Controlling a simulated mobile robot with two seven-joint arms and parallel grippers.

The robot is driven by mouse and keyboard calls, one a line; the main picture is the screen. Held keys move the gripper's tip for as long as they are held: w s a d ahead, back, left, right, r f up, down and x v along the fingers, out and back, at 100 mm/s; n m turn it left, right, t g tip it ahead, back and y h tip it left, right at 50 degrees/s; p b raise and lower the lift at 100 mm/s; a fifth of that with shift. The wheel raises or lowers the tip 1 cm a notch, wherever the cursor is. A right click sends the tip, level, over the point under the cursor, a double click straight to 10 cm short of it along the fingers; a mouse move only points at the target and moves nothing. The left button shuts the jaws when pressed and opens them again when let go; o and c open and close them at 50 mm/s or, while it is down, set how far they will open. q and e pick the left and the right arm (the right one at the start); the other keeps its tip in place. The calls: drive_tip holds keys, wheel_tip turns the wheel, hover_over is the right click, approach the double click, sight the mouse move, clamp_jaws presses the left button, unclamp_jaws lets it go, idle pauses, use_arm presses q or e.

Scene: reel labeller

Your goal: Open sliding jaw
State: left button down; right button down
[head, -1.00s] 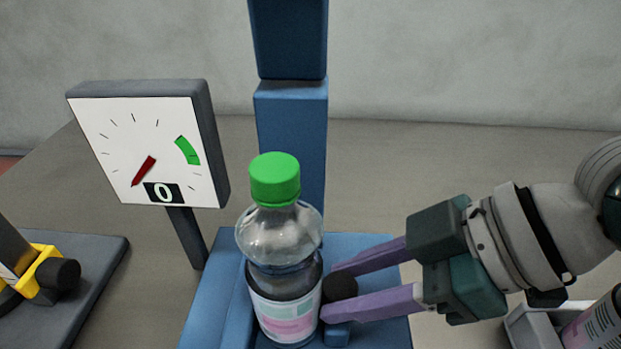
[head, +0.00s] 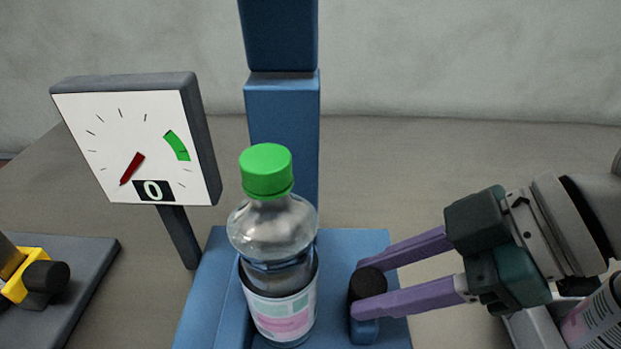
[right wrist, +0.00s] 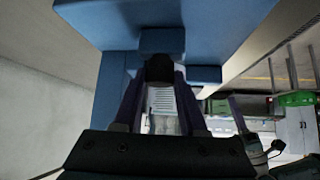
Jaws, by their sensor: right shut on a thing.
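The sliding jaw (head: 364,331) is a small blue block with a black knob (head: 367,284), on the right part of the blue fixture base (head: 205,310). My right gripper (head: 362,288) comes in from the right with purple fingers shut on the black knob. The knob also shows between the fingers in the right wrist view (right wrist: 159,68). A clear bottle (head: 272,235) with a green cap stands upright on the base. A gap shows between the bottle and the jaw. My left gripper is not in view.
A dial gauge (head: 138,140) reading 0 stands on a post behind left, its red needle outside the green band. A blue column (head: 283,130) rises behind the bottle. A grey plate (head: 75,290) with a yellow and black part lies at left. Another labelled bottle (head: 597,320) is at the lower right.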

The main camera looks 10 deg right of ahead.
sight(385, 285)
drive_tip(key=shift+r, duration=0.1)
drive_tip(key=c, duration=0.9)
unclamp_jaws()
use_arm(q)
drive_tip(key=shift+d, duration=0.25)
use_arm(e)
drive_tip(key=shift+o, duration=1.3)
drive_tip(key=shift+d, duration=0.25)
drive_tip(key=shift+o, duration=1)
use_arm(q)
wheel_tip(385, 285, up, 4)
drive_tip(key=p, duration=0.3)
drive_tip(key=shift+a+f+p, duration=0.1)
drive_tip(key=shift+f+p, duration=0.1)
drive_tip(key=shift+p, duration=0.1)
use_arm(e)
wheel_tip(385, 285, up, 20)
drive_tip(key=shift+a, duration=0.15)
